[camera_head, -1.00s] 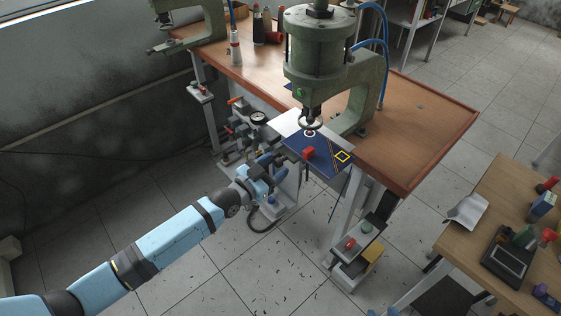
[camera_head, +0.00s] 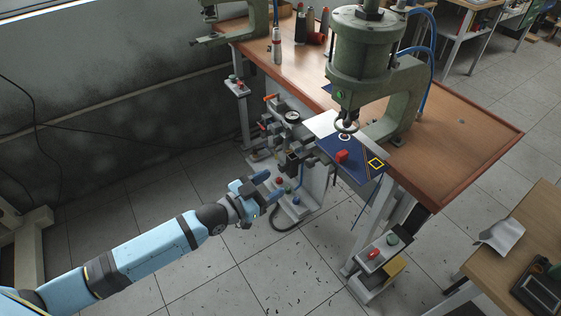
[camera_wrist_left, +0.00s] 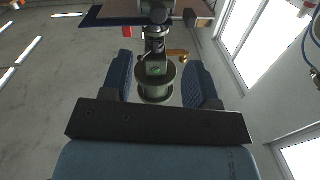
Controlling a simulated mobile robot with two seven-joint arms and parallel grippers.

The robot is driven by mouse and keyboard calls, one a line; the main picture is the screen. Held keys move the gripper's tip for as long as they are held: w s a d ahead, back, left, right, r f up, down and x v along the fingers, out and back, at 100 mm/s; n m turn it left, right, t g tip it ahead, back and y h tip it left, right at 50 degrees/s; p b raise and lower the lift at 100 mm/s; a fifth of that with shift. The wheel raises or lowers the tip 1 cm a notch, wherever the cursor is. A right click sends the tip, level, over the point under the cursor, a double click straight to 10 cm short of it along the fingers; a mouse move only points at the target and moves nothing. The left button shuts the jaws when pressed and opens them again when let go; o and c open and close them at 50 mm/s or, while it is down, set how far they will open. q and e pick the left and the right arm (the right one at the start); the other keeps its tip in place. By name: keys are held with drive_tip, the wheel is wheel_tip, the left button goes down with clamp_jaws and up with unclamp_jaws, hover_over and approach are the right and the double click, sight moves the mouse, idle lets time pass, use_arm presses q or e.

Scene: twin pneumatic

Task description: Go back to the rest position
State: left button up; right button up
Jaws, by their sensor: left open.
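My left arm comes in from the left in the head view. Its gripper (camera_head: 272,184) is open, with nothing seen held in it. It is in front of the workbench, left of and below the blue plate (camera_head: 345,168) at the green press (camera_head: 362,62). In the left wrist view the gripper's two blue fingers (camera_wrist_left: 160,82) stand wide apart. A green cylindrical part (camera_wrist_left: 156,80) shows between them, apparently beyond the fingertips. My right gripper is not in view.
The brown workbench (camera_head: 455,130) bears the press. Grey pneumatic fittings (camera_head: 290,135) are close beyond my left gripper. A pedestal with buttons (camera_head: 378,255) stands on the floor. A second table (camera_head: 515,225) is at the right. Floor left of the bench is mostly clear.

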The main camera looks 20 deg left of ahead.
use_arm(q)
drive_tip(key=s+f+n+g+y+p, duration=0.2)
drive_tip(key=s+f+n+y+p, duration=0.1)
drive_tip(key=s, duration=0.7)
drive_tip(key=s+a+f+n+g+y+p, duration=0.1)
drive_tip(key=s+f+n+y+p, duration=0.1)
drive_tip(key=s, duration=0.8)
drive_tip(key=f+y+p, duration=0.1)
drive_tip(key=y+p, duration=0.1)
drive_tip(key=p, duration=0.1)
drive_tip(key=shift+s+f+n+g, duration=0.25)
drive_tip(key=shift+s+n+g, duration=0.15)
